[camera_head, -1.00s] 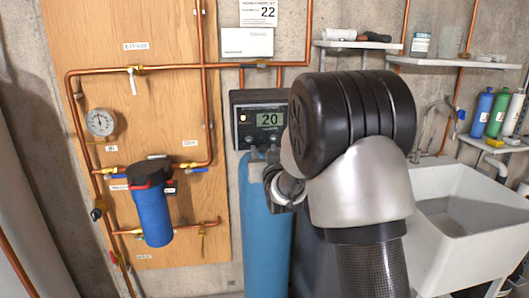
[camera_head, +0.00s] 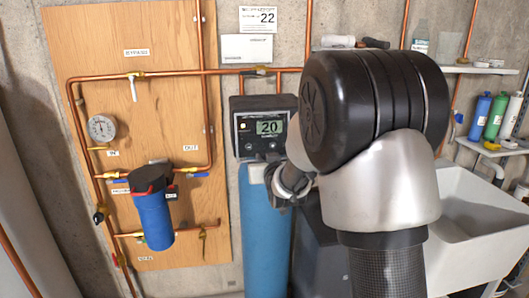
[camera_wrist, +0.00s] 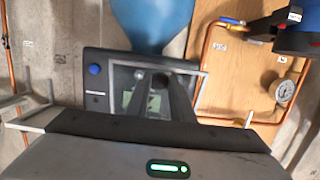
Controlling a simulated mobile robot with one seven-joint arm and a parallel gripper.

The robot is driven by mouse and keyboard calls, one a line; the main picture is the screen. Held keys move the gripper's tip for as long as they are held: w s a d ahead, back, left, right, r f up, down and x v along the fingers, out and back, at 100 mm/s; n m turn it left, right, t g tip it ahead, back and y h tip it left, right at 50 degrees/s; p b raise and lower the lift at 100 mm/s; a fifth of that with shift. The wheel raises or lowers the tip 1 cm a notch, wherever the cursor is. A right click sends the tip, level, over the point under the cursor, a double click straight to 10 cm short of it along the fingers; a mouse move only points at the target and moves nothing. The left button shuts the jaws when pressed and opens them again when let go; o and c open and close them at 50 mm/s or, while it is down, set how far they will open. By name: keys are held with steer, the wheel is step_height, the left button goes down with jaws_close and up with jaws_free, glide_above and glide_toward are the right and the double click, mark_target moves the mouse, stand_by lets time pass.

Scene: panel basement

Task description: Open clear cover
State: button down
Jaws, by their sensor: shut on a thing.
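The control head (camera_head: 242,143) sits on top of the blue tank (camera_head: 262,235), with a lit display (camera_head: 269,127) reading 20. In the wrist view the control head (camera_wrist: 97,92) appears upside down. The clear cover (camera_wrist: 202,92) shows there as a pale-edged, see-through frame over the display side. My gripper (camera_wrist: 156,80) has its two dark fingers close together at the cover's edge, shut on it. In the head view my gripper (camera_head: 275,172) is just below the control head, partly hidden by my wrist. The cover itself is hard to make out there.
Left of the tank, a wood panel (camera_head: 90,40) carries copper pipes, a gauge (camera_head: 102,128) and a blue filter housing (camera_head: 154,220). A white sink (camera_head: 475,225) and a shelf of bottles (camera_head: 496,115) stand at the right. My arm covers much of the middle right.

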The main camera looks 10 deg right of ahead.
steer(key=s+r+g+p, duration=0.2)
steer(key=r+p, duration=0.3)
steer(key=r, duration=0.3)
steer(key=s+r+g+p, duration=0.3)
steer(key=s+r+p, duration=0.1)
steer(key=r, duration=0.4)
steer(key=shift+s+r+g+p, duration=0.3)
steer(key=shift+p, duration=0.5)
steer(key=c, duration=1.5)
jaws_free()
steer(key=shift+f, duration=0.3)
steer(key=shift+c, duration=0.2)
steer(key=shift+s, duration=0.1)
steer(key=b+v, duration=0.1)
steer(key=v, duration=1.6)
steer(key=shift+r+b, duration=0.2)
steer(key=shift+b, duration=0.15)
steer(key=shift+s, duration=0.1)
